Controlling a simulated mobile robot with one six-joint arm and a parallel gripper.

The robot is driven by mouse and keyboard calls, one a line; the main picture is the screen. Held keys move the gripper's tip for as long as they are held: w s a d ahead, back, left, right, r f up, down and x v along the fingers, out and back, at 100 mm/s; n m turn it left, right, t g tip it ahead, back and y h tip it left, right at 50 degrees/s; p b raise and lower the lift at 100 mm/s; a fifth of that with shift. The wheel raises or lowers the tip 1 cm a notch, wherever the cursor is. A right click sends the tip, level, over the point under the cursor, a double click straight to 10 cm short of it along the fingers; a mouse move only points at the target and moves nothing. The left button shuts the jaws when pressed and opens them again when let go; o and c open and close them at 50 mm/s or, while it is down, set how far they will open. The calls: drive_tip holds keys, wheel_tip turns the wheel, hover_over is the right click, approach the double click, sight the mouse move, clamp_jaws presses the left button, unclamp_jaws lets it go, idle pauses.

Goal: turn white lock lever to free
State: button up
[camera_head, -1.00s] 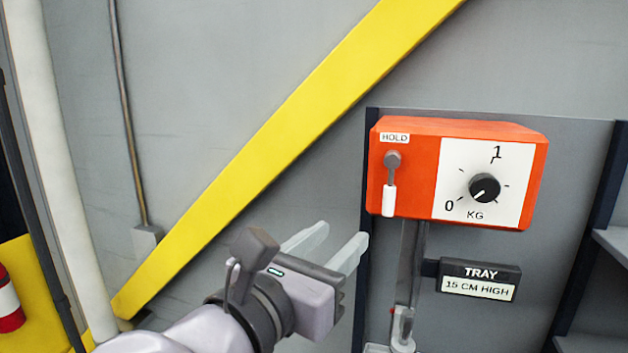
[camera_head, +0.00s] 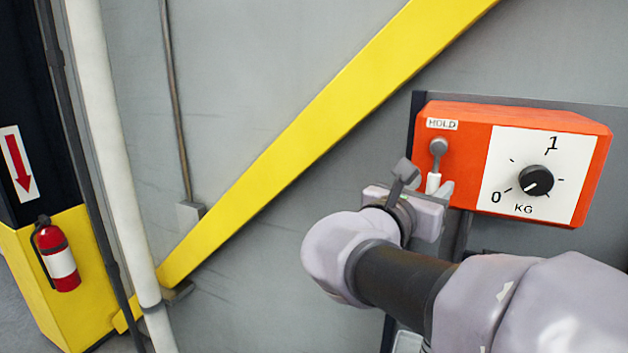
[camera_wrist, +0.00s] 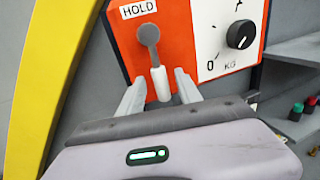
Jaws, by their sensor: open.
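The white lock lever (camera_head: 433,183) hangs down from its grey pivot on the left of the orange box (camera_head: 463,160), below the HOLD label (camera_head: 443,124). In the wrist view the white lever (camera_wrist: 160,84) points straight down, with its lower part between the two fingers. My gripper (camera_wrist: 158,86) is open, one finger on each side of the lever, with small gaps seen on both sides. In the head view my gripper (camera_head: 438,187) is just below the box's lower left, its fingers mostly hidden behind the wrist.
A black knob (camera_head: 536,180) on a white dial marked 0, 1 and KG sits right of the lever. A yellow diagonal beam (camera_head: 330,105) crosses the wall to the left. Red and green buttons (camera_wrist: 305,104) show at the right in the wrist view.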

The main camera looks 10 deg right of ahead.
clamp_jaws()
idle(1.3)
